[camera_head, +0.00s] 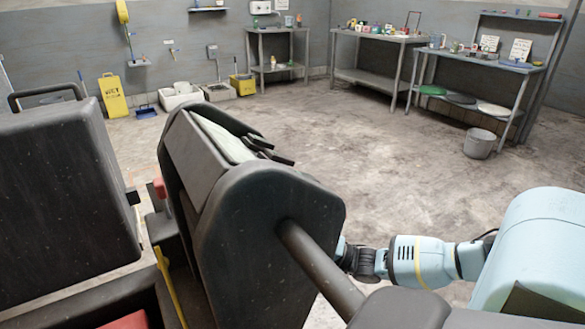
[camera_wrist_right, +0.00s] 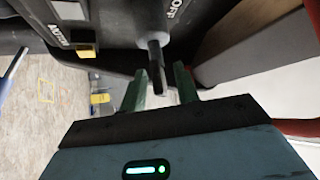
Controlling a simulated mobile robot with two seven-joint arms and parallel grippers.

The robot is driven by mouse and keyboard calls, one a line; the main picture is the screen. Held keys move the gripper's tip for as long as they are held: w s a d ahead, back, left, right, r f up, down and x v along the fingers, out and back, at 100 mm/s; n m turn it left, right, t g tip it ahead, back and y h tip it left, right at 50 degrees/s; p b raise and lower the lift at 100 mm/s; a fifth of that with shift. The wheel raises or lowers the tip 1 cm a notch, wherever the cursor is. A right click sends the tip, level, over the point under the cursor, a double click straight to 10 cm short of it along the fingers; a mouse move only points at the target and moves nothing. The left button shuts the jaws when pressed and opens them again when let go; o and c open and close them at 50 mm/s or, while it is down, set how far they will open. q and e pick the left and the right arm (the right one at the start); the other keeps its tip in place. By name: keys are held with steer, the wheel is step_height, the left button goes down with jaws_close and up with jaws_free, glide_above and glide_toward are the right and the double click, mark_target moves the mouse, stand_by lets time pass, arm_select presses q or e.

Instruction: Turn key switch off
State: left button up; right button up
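The key switch (camera_wrist_right: 151,22) is a grey cylinder on a dark panel, beside a label that reads OFF, in the right wrist view. A flat black key (camera_wrist_right: 156,66) sticks out of it toward my right gripper (camera_wrist_right: 160,75). The gripper is open, with one green finger on each side of the key's end and visible gaps to it. I cannot tell how deep the key sits between the fingers. In the head view the dark vehicle console (camera_head: 270,235) hides my right gripper and the key switch. My left gripper is not in view.
A yellow button (camera_wrist_right: 86,50) sits on the panel left of the key. A dark seat back (camera_head: 62,195) stands at the left in the head view. Shelving tables (camera_head: 375,38), a bucket (camera_head: 480,143) and a yellow sign (camera_head: 112,95) stand farther back. The middle floor is clear.

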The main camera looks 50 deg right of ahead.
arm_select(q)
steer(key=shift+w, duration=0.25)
arm_select(e)
steer(key=shift+w+a+r, duration=0.1)
steer(key=shift+w+a, duration=0.05)
steer(key=shift+w, duration=0.05)
